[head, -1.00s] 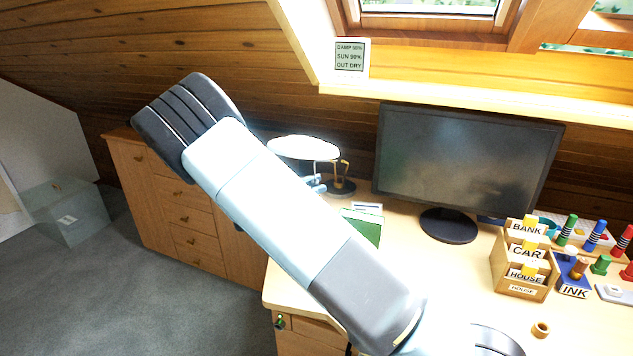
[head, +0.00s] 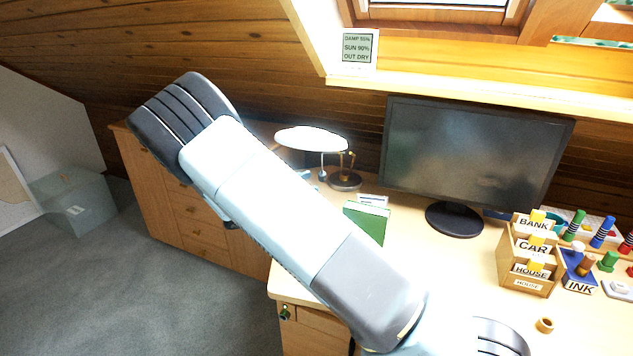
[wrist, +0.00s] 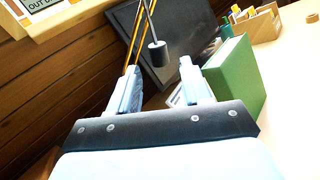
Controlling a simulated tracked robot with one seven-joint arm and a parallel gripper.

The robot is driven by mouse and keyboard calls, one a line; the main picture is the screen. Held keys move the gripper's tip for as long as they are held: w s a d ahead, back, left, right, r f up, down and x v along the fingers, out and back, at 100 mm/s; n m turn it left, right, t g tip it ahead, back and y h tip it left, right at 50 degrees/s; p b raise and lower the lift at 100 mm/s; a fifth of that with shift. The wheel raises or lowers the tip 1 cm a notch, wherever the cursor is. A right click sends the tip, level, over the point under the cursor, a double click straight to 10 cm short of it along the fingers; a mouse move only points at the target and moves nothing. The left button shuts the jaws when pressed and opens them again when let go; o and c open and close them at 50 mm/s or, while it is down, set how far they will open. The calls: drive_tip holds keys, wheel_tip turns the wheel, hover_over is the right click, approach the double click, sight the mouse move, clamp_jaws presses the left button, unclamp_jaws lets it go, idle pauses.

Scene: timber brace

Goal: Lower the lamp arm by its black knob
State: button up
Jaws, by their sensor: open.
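The lamp stands at the back left of the desk, with a bright white oval shade (head: 312,139), a brass arm (head: 351,161) and a dark round base (head: 345,181). In the wrist view the black knob (wrist: 157,54) hangs at the end of a thin grey rod, beside the brass rods (wrist: 130,58). My gripper (wrist: 159,68) is open and empty. The knob appears in line with the gap between the fingers, just beyond the tips, with no contact visible. In the head view my gripper (head: 307,175) is mostly hidden behind my arm.
A green box (head: 366,222) stands close by the lamp; in the wrist view it is just right of the right finger (wrist: 235,77). A dark monitor (head: 475,150) stands right of the lamp. A labelled card holder (head: 528,262) and several coloured stamps are further right.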

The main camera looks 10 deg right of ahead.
drive_tip(key=v, duration=0.9)
drive_tip(key=shift+a, duration=0.25)
drive_tip(key=shift+s+f, duration=0.15)
drive_tip(key=shift+f, duration=0.05)
